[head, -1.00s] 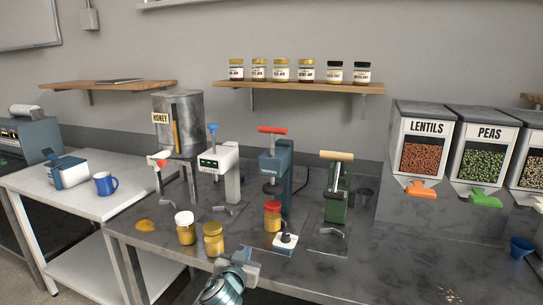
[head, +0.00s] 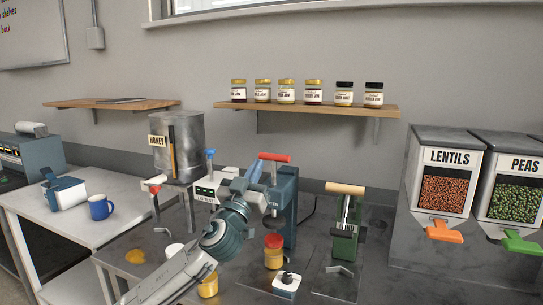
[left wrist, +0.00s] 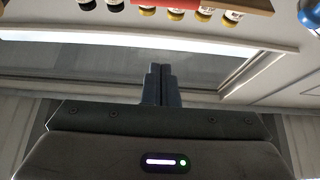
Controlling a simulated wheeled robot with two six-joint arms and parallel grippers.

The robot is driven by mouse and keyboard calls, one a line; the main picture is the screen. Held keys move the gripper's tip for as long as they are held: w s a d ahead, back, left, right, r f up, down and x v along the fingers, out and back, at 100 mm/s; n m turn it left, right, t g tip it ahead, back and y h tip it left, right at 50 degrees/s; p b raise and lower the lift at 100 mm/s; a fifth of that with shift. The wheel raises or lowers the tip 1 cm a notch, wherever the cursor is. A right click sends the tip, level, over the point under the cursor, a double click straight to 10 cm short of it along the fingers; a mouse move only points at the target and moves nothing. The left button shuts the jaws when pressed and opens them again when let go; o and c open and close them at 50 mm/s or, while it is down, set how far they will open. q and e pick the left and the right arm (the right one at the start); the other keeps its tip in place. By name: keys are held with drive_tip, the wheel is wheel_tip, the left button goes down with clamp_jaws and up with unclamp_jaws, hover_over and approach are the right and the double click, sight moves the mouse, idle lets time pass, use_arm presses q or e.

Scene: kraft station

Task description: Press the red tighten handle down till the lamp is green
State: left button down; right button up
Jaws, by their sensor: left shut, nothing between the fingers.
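The red tighten handle (head: 274,157) sits level on top of the blue press (head: 286,200). A jar with a red lid (head: 273,256) stands at the press. My left gripper (head: 257,170) is shut and empty, its fingertips pointing up just below and left of the red handle. I cannot tell whether they touch. In the left wrist view its two fingers (left wrist: 162,84) are together with nothing between them. My left arm hides part of the press front and the white machine. I cannot make out a lamp on the press. My right gripper is out of view.
A white machine (head: 205,188) with a small green display stands left of the press. A green press (head: 345,225) with a wooden handle stands right. Lidded jars (head: 285,91) line the shelf above.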

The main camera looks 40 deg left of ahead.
use_arm(q)
drive_tip(key=p+x, duration=0.7)
drive_tip(key=x, duration=0.3)
drive_tip(key=shift+w+a+f, duration=0.1)
drive_tip(key=shift+w+f, duration=0.1)
drive_tip(key=shift+f, duration=0.55)
drive_tip(key=shift+w+f, duration=0.2)
drive_tip(key=shift+f, duration=0.5)
drive_tip(key=shift+w+a+f, duration=0.1)
drive_tip(key=shift+w+f, duration=0.1)
drive_tip(key=shift+f, duration=0.55)
